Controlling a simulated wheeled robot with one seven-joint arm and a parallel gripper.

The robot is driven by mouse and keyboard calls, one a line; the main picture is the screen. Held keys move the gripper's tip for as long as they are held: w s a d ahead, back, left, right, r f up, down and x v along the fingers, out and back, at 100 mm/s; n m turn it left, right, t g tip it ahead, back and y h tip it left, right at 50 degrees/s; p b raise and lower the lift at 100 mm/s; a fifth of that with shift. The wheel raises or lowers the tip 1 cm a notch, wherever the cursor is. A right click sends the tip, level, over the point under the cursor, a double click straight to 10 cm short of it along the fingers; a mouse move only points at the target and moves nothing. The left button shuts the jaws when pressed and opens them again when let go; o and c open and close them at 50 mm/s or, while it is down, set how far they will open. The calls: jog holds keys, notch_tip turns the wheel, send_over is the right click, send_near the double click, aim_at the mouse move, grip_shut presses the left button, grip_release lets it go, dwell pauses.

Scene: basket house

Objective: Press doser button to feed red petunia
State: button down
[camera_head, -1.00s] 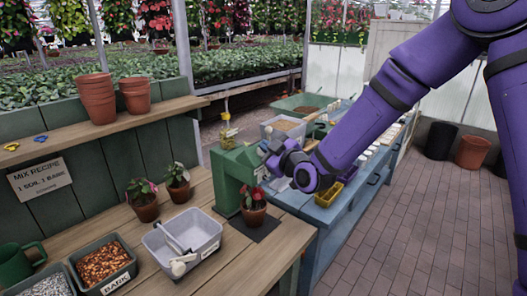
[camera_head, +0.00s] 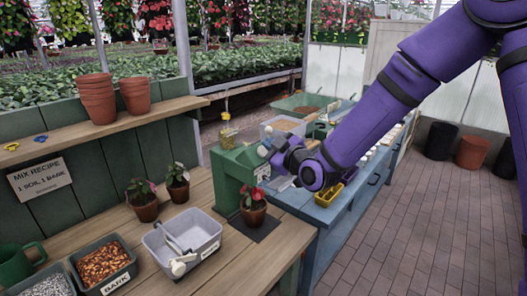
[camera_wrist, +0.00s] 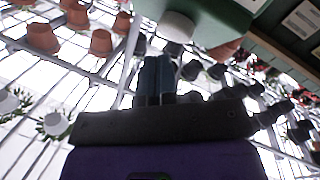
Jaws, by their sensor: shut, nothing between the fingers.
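The green doser (camera_head: 228,168) stands on the wooden bench. A potted red petunia (camera_head: 253,196) stands on a dark mat in front of it, under its overhanging head. My gripper (camera_head: 272,153) is at the right of the doser's head, close to it. In the wrist view, the two fingers (camera_wrist: 157,75) are shut together and empty. They point at the green doser body (camera_wrist: 225,17), just below a pale round part (camera_wrist: 176,26) that looks like the button. I cannot tell whether the fingertips touch it.
Two more potted flowers (camera_head: 143,200) and a grey tub (camera_head: 183,243) with a scoop stand left of the doser. A blue table (camera_head: 330,215) with trays and a yellow container (camera_head: 328,194) lies to the right.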

dwell(0.3)
jog(key=s+d+r, duration=0.2)
jog(key=d+r, duration=0.1)
jog(key=shift+s+r, duration=0.1)
jog(key=shift+r, duration=0.2)
dwell(0.8)
jog(key=s+d+r+m+g+h, duration=0.2)
jog(key=s+d+r+m+h, duration=0.3)
jog(key=d, duration=0.4)
jog(key=s+d+r+m+g+h, duration=0.1)
jog(key=s+d+r+m+h, duration=0.1)
jog(key=s+d+h, duration=0.55)
jog(key=s+d+m+g, duration=0.2)
jog(key=s+d, duration=0.2)
jog(key=s, duration=0.2)
jog(key=s+d+r+m+g+y, duration=0.1)
jog(key=s+d+m, duration=0.1)
jog(key=s, duration=0.5)
jog(key=s+d+m+g, duration=0.2)
jog(key=s+d+m, duration=0.1)
jog(key=s+d, duration=0.2)
jog(key=shift+s+d+r+g, duration=0.3)
jog(key=shift+s+r, duration=0.05)
jog(key=shift+s, duration=0.9)
